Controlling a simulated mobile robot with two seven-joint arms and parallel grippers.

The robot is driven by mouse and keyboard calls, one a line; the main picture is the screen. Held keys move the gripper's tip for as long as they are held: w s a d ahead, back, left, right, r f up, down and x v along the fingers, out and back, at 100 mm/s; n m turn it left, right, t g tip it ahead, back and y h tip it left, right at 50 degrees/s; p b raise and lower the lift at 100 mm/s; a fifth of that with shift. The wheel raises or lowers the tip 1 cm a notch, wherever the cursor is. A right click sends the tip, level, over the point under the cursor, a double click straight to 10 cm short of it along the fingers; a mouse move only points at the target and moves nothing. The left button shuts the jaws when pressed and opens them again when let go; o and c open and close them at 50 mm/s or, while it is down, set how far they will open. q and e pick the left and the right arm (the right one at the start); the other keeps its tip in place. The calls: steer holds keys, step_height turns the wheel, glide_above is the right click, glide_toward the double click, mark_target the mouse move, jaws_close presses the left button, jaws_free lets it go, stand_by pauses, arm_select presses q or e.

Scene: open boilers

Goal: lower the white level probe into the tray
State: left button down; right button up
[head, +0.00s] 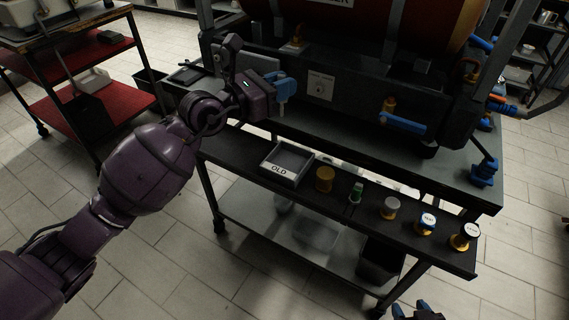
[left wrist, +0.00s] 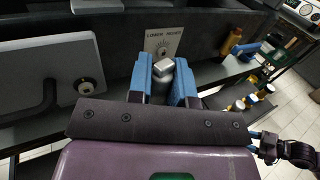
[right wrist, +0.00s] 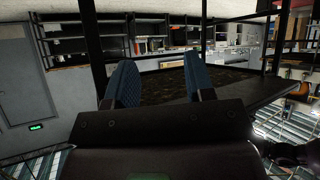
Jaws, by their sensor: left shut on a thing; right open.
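My left gripper (head: 284,88) is in front of the boiler's dark lower panel, above and beyond the tray. In the left wrist view its blue fingers (left wrist: 164,85) are shut on the white level probe (left wrist: 163,69), whose pale grey-white squarish end shows between them. The rest of the probe is mostly hidden. The tray (head: 279,177), a small grey box labelled OLD, sits on the narrow dark shelf and looks empty. My right gripper (head: 424,312) shows at the bottom edge of the head view. In the right wrist view its fingers (right wrist: 160,85) are apart and empty.
A blue-handled valve (head: 402,123) sticks out from the boiler. A red-shelved cart (head: 95,95) stands left.

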arm_select(q)
step_height(320, 180, down, 8)
steer(key=d+b, duration=0.2)
steer(key=shift+r, duration=0.15)
stand_by(0.4)
steer(key=shift+d, duration=0.15)
steer(key=shift+w+d, duration=0.3)
steer(key=shift+d, duration=0.05)
steer(key=shift+f, duration=0.2)
stand_by(0.3)
steer(key=shift+f, duration=0.4)
stand_by(0.6)
steer(key=shift+f, duration=0.45)
stand_by(0.3)
